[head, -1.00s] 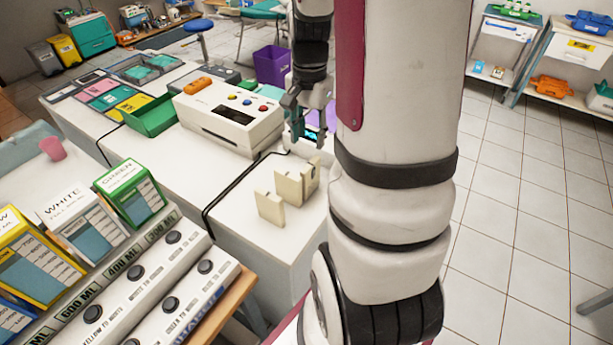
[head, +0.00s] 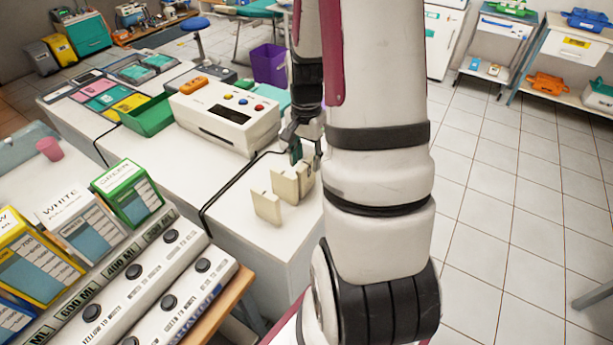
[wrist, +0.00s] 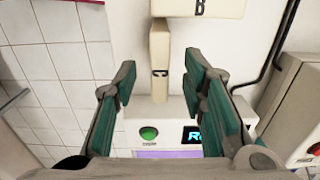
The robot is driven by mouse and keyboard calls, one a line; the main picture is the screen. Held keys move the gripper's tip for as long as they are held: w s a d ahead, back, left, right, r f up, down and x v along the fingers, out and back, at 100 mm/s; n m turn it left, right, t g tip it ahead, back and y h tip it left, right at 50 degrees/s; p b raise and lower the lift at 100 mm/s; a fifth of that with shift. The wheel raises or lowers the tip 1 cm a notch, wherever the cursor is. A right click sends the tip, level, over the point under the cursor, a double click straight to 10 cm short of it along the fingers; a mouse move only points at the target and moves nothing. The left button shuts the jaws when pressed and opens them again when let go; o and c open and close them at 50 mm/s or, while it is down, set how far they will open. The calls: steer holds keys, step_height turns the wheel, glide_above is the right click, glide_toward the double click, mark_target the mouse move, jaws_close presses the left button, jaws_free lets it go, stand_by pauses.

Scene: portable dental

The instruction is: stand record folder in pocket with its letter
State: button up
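My gripper (head: 306,148) is just behind the cream upright holders on the white counter. In the wrist view its two green-padded fingers (wrist: 160,100) are spread apart, with nothing visibly held between them. A cream piece lettered C (wrist: 160,62) shows beyond and between the fingers. A cream piece lettered B (wrist: 198,8) is past it at the top edge. In the head view the cream pieces (head: 266,207) stand in a row near the counter's front right edge. I cannot tell which are pockets and which, if any, is a record folder.
A white unit with a green button (wrist: 149,133) and a lit display lies under the fingers; a purple surface (wrist: 168,154) adjoins it. A white machine (head: 225,115) stands left of my gripper, and a black cable (head: 228,188) crosses the counter. Open floor is at right.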

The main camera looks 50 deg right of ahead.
jaws_close()
steer(key=shift+r, duration=0.15)
